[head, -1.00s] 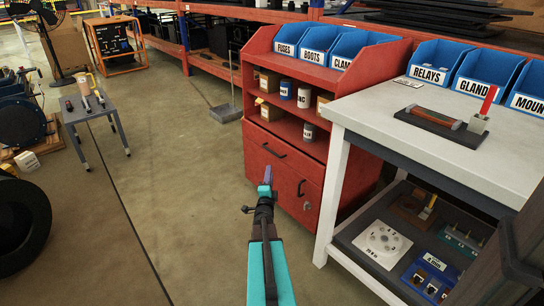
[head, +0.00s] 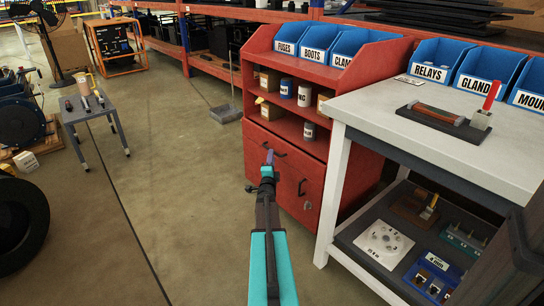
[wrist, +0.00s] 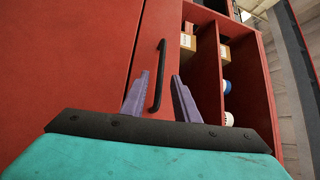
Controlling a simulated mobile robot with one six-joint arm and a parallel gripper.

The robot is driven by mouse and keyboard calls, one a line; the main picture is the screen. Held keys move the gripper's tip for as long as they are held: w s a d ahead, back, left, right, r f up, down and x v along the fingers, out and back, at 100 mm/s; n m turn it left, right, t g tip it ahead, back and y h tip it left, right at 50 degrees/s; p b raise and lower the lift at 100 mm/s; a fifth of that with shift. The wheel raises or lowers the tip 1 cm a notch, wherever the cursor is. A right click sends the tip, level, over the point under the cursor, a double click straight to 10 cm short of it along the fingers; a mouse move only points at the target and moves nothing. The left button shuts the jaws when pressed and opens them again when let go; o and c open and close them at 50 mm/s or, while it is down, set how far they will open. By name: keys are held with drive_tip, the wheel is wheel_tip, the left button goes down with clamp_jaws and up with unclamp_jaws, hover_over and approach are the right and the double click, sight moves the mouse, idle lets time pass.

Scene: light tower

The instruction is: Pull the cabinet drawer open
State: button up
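The red cabinet (head: 385,75) has a drawer (head: 302,166) below its open shelves. The drawer front looks flush with the cabinet. Its black bar handle (head: 279,154) is partly hidden by my gripper in the head view. My gripper (head: 269,157) reaches up to the drawer front. In the wrist view the two purple fingers (wrist: 159,98) are apart, with the black handle (wrist: 158,76) in the gap between them. Nothing is clamped. I cannot tell whether the fingertips reach past the bar.
A cabinet door with its own handle (head: 302,187) is below the drawer. A white workbench (head: 378,115) stands close on the right, with a lower shelf of parts. A small grey table (head: 88,108) and a black wheel (head: 22,222) are left. The floor between is clear.

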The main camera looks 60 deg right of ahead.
drive_tip(key=shift+b+x, duration=0.3)
drive_tip(key=shift+x, duration=1.4)
clamp_jaws()
